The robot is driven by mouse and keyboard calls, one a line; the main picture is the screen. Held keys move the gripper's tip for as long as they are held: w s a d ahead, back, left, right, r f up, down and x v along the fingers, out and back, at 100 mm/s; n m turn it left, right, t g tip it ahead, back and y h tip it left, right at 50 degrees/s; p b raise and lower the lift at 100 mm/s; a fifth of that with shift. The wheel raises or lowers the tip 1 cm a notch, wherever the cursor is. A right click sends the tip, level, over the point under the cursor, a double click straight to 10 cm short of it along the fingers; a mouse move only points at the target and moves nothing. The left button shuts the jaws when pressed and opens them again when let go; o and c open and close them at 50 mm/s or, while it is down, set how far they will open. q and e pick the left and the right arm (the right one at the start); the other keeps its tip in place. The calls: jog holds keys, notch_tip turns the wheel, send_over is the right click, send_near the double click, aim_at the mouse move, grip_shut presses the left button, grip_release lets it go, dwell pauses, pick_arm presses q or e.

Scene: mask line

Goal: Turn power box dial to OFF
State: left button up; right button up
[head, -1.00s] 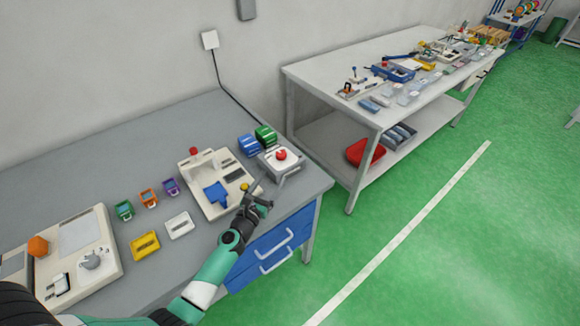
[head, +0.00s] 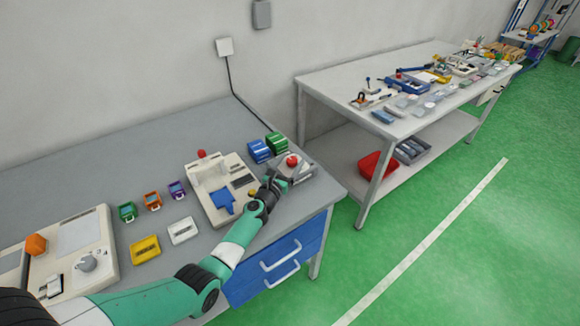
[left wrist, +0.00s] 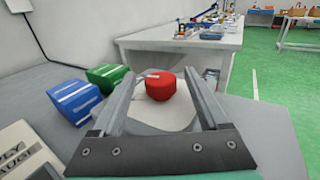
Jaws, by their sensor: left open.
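The power box (head: 306,171) is a small pale box near the right end of the grey bench, with a red dial (head: 292,160) on top. In the left wrist view the red dial (left wrist: 165,84) is in the middle, between the fingers. A pale pointer or lever shows by it, and I cannot read any label. My left gripper (head: 278,180) is open at the near left side of the box. In its wrist view the two fingers (left wrist: 160,90) stand either side of the dial, with no clear contact. My right gripper is not in view.
Blue (head: 260,150) and green (head: 277,144) boxes stand close behind the power box. A cream fixture (head: 237,206) with a blue part is to its left. Small bins and a cream panel with a grey knob (head: 87,263) lie farther left. A second table (head: 375,60) stands behind right.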

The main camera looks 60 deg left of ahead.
pick_arm(q)
grip_shut()
dwell(0.4)
jog(key=shift+d+y, duration=0.1)
jog(key=shift+y, duration=0.2)
jog(key=n+g+y+b, duration=0.1)
jog(key=n+g, duration=0.1)
jog(key=g+y+b, duration=0.1)
jog(key=shift+w+d+f+n+y+b, duration=0.2)
jog(key=shift+w+n+y+b, duration=0.1)
jog(key=shift+n, duration=0.1)
jog(key=n+g+y+b, duration=0.1)
jog(key=n+g+b, duration=0.1)
jog(key=b, duration=0.1)
jog(key=n+g+y+b, duration=0.1)
jog(key=n+g+b, duration=0.1)
jog(key=g+b, duration=0.1)
jog(key=shift+w+f+y+b, duration=0.1)
jog(key=shift+y+b, duration=0.2)
jog(key=shift+y, duration=0.1)
jog(key=shift+r+n+g+b, duration=0.2)
jog(key=shift+n+g+b, duration=0.2)
jog(key=shift+g+b, duration=0.4)
grip_release()
jog(key=shift+r, duration=0.1)
